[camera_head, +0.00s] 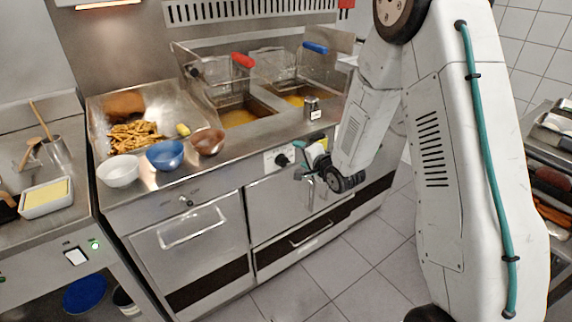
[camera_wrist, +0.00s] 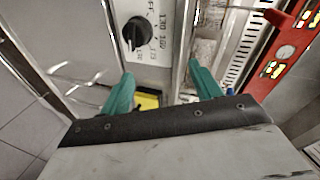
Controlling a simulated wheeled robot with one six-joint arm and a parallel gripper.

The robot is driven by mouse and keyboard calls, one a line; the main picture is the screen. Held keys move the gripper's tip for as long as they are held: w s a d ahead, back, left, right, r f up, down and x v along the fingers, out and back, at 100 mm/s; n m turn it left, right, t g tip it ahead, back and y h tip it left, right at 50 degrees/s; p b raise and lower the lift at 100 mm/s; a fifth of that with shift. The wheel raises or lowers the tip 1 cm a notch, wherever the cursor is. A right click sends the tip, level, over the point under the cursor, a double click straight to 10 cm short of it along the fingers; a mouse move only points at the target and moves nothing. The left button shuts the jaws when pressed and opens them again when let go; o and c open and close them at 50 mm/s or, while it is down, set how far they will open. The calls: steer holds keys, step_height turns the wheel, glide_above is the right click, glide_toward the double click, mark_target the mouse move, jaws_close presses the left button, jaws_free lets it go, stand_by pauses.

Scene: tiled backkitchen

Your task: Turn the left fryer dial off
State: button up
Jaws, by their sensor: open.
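The black fryer dial (camera_head: 282,160) is on a pale plate on the fryer's front panel, below the left basket with the red handle. The wrist view shows the dial (camera_wrist: 137,32) close up beside printed temperature numbers; I cannot read its pointer setting surely. My gripper (camera_head: 311,161) is open just right of this dial in the head view. In the wrist view its two teal fingers (camera_wrist: 160,88) are spread, with the dial beyond them and nearer the left finger. The fingers look apart from the dial. The right fryer dial is not clearly visible, perhaps hidden behind my arm.
Two fryer baskets, with a red handle (camera_head: 243,60) and a blue handle (camera_head: 315,47), stand over oil. White (camera_head: 118,172), blue (camera_head: 165,155) and brown (camera_head: 208,141) bowls stand left on the counter edge. Another knob (camera_head: 187,201) is on the left cabinet. The floor in front is clear.

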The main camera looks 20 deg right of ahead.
mark_target(287, 164)
step_height(287, 164, down, 7)
steer(key=s+a+m+t+y, duration=0.1)
steer(key=m+t+y, duration=0.2)
steer(key=m, duration=0.1)
steer(key=x, duration=0.7)
steer(key=shift+w+a+r, duration=0.1)
steer(key=shift+w+a, duration=0.1)
steer(key=shift+w, duration=0.05)
steer(key=shift+c, duration=0.2)
steer(key=c, duration=0.9)
